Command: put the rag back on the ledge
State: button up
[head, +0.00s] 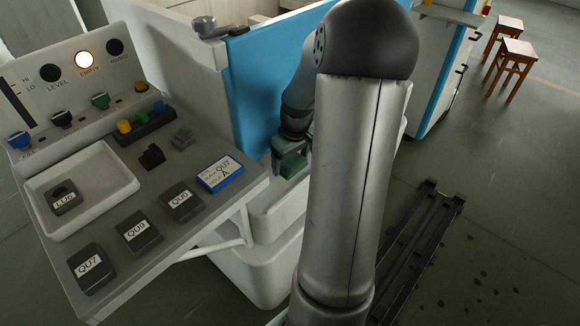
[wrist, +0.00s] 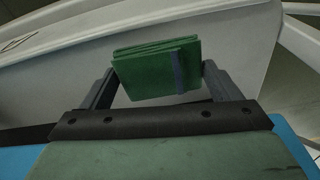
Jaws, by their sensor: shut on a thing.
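The rag (wrist: 150,75) is a folded green cloth with a dark strip on one side. In the wrist view it sits between the two dark fingers of my gripper (wrist: 160,78), which is shut on it. In the head view the rag (head: 292,165) shows small at the end of my arm, in front of the blue panel. A pale ledge (head: 272,203) runs along the machine's side, below the rag in the picture. I cannot tell whether the rag touches it. My arm hides part of this area.
A sloping control desk (head: 218,215) stands at left, with dark labelled blocks, a white tray (head: 128,186) and a blue-edged card (head: 220,174). The blue panel (head: 252,75) rises behind my gripper. Dark rails (head: 425,235) lie on the floor at right; two stools (head: 512,55) stand far off.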

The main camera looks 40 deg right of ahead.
aim_at(292, 162)
jog(key=shift+w+d+f, duration=0.1)
jog(key=shift+w+f, duration=0.1)
jog(key=shift+f, duration=1.6)
jog(key=shift+f, duration=0.1)
jog(key=shift+f+b, duration=0.15)
jog(key=shift+b, duration=0.2)
jog(key=o, duration=0.8)
jog(key=shift+o, duration=0.2)
jog(key=r, duration=0.4)
jog(key=s+r+p, duration=0.1)
jog(key=r, duration=0.7)
jog(key=shift+s+r, duration=0.25)
